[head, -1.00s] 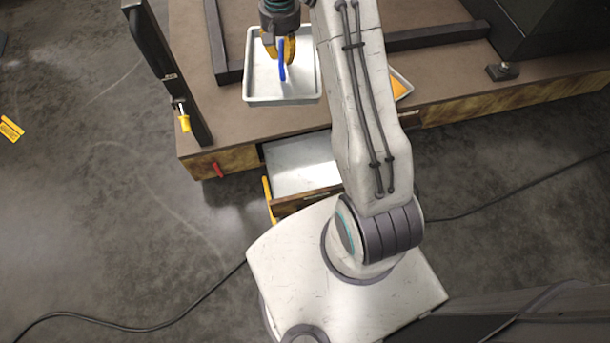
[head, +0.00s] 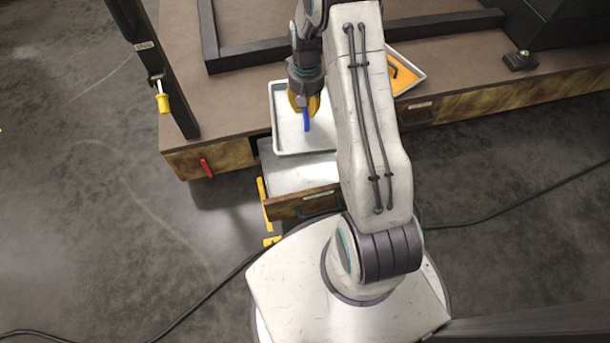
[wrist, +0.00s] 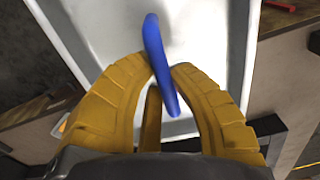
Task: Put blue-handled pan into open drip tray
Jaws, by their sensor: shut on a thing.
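The blue-handled pan is a shallow white rectangular pan (head: 286,138) with an upright blue handle (head: 307,122). My gripper (head: 304,104) is shut on the blue handle, and the pan hangs below it. In the wrist view the handle (wrist: 158,60) lies between the yellow fingers (wrist: 163,68), with the white pan floor (wrist: 215,35) behind. The open drip tray is a drawer (head: 298,180) pulled out of the bench front, pale inside. The pan overlaps its back part in the head view. My arm hides the drawer's right end and the pan's right edge.
A yellow-handled tool (head: 163,100) hangs on a dark post at left. A red handle (head: 206,168) sits on the bench front. A white pan with an orange insert (head: 408,74) lies right of my arm. A dark frame (head: 260,52) stands behind. A cable crosses the floor.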

